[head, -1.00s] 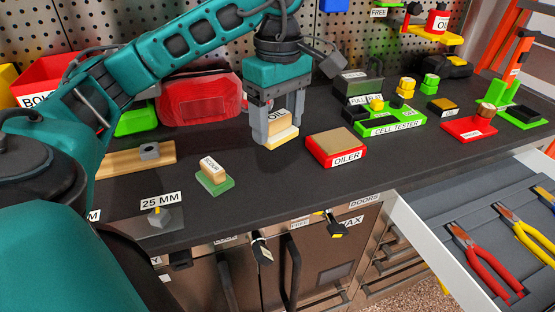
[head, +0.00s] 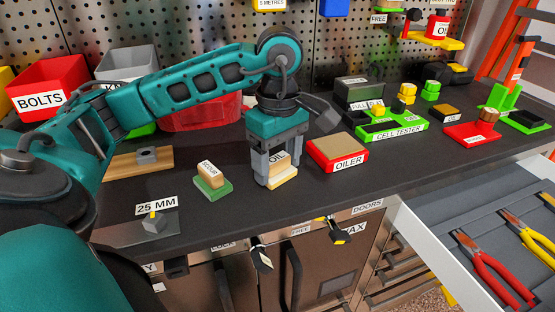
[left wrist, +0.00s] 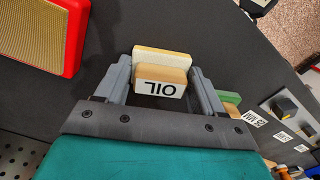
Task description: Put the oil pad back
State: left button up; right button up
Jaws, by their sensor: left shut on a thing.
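The oil pad is a tan wooden block labelled OIL (head: 281,172) with a cream pad under it. My left gripper (head: 275,178) is shut on it, one finger on each side, just left of the red OILER tray (head: 322,163). I cannot tell whether the pad touches the bench. In the left wrist view the oil pad (left wrist: 161,74) sits between the fingertips, with its cream pad at the far side. The OILER tray, with a flat tan top, also shows in that view (left wrist: 62,20). My right gripper is not in view.
A green-based wooden block (head: 212,182) stands close left of my gripper. The green CELL TESTER (head: 395,130) is right of the OILER tray. An open drawer with pliers (head: 485,265) juts out at right front. The bench's front edge is near.

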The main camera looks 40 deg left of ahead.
aim_at(278, 158)
pick_arm(q)
jog(key=o, duration=1)
jog(key=shift+r+p, duration=0.3)
jog(key=shift+r, duration=0.1)
notch_tip(278, 158, up, 12)
jog(key=p, duration=0.4)
jog(key=shift+f, duration=0.25)
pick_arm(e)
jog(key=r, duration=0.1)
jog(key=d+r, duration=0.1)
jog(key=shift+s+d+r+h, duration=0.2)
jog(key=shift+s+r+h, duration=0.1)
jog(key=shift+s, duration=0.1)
pick_arm(q)
jog(key=shift+w, duration=0.1)
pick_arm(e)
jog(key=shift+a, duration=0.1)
